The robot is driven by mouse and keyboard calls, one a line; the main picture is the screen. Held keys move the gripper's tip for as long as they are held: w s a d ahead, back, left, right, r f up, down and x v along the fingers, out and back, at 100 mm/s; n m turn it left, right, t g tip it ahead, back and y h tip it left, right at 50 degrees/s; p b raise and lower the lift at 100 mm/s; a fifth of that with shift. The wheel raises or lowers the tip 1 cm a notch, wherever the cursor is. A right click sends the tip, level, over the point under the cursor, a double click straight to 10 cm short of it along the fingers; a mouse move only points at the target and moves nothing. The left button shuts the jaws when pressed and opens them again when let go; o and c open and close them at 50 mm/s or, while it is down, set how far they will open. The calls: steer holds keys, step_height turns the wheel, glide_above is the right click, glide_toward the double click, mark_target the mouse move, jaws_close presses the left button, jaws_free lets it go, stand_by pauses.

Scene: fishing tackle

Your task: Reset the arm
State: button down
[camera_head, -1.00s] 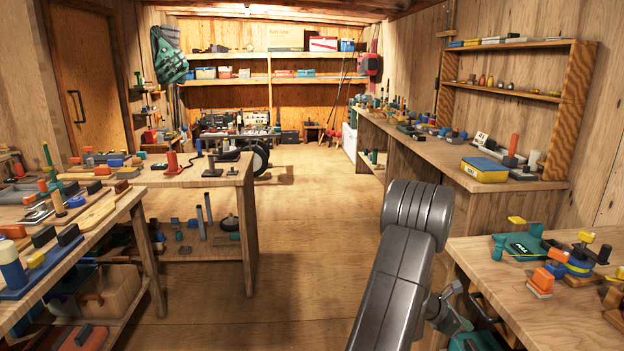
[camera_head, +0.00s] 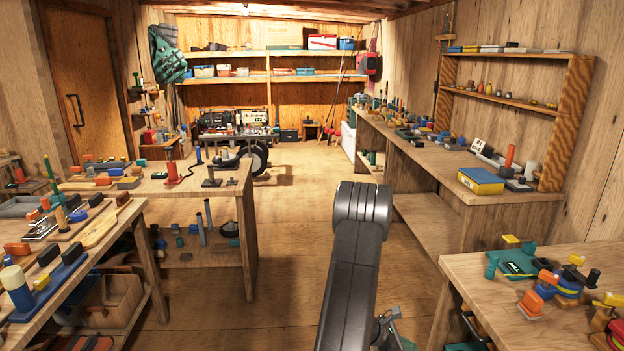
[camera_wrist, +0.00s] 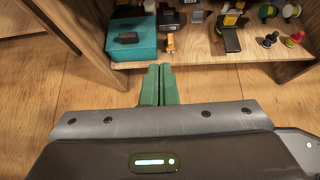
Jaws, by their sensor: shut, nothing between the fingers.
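My gripper (camera_wrist: 158,84) shows in the wrist view as two green fingers pressed together, shut and empty. It points down over the wooden floor, in front of a low shelf (camera_wrist: 190,80) under a bench. A teal box (camera_wrist: 133,47) with a dark block on top stands on that shelf just beyond the fingertips.
A bench (camera_head: 470,270) with small tackle stands close on the right. Cluttered benches (camera_head: 95,230) stand on the left. A long counter (camera_head: 420,160) with a yellow-and-blue box (camera_head: 481,182) runs along the right wall. The floor (camera_head: 285,210) between them is clear.

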steer(key=a+f+b+v, duration=0.1)
steer(key=f+v, duration=0.1)
steer(key=v, duration=1)
steer(key=shift+a+f, duration=0.25)
steer(key=shift+a, duration=0.05)
steer(key=shift+s+f, duration=0.1)
